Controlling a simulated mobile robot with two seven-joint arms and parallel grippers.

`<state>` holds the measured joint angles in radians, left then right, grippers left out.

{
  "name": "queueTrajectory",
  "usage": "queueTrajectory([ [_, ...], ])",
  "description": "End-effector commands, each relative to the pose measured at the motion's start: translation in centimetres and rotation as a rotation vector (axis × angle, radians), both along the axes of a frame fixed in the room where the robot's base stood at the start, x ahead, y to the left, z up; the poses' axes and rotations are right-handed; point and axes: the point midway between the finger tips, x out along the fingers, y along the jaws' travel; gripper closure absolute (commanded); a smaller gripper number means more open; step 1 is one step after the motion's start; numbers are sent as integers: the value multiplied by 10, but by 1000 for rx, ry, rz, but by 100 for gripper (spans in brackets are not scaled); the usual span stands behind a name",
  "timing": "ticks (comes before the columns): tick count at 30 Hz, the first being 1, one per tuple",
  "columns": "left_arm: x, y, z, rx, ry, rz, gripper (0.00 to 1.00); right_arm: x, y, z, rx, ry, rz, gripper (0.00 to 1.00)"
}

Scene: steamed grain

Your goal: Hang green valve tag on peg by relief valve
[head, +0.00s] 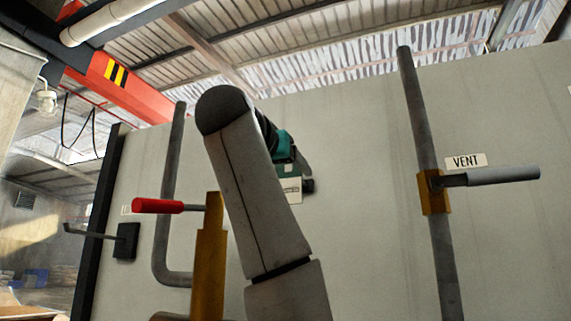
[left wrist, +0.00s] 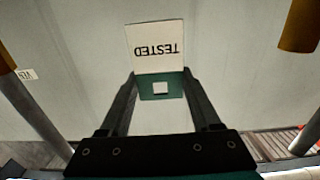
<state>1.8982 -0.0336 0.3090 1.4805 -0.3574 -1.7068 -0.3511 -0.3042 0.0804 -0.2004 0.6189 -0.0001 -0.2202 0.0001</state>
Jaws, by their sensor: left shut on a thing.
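My left gripper (left wrist: 160,88) is shut on the green end of the valve tag (left wrist: 155,48). The tag's pale face reads TESTED, upside down in the left wrist view. In the head view my left arm hides much of the gripper, and the tag's pale part (head: 290,190) shows just right of the arm, in front of the grey wall. A black peg (head: 125,240) on a square plate sticks out leftward at the left, below a valve with a red handle (head: 158,206). Whether this is the relief valve's peg cannot be told. My right gripper is not in view.
A VENT label (head: 466,161) and a grey-handled valve (head: 435,190) on a vertical pipe stand at the right. A bent pipe (head: 172,180) and a yellow-brown post (head: 209,255) stand left of my arm. The wall (head: 355,200) between arm and right pipe is mostly clear.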

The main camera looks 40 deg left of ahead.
Motion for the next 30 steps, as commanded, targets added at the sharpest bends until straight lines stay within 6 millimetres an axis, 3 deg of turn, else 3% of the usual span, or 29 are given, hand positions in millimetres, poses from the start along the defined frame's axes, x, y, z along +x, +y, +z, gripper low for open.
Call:
queueTrajectory([
  [30,60,14,-4,0,1,-1,92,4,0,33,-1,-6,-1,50],
])
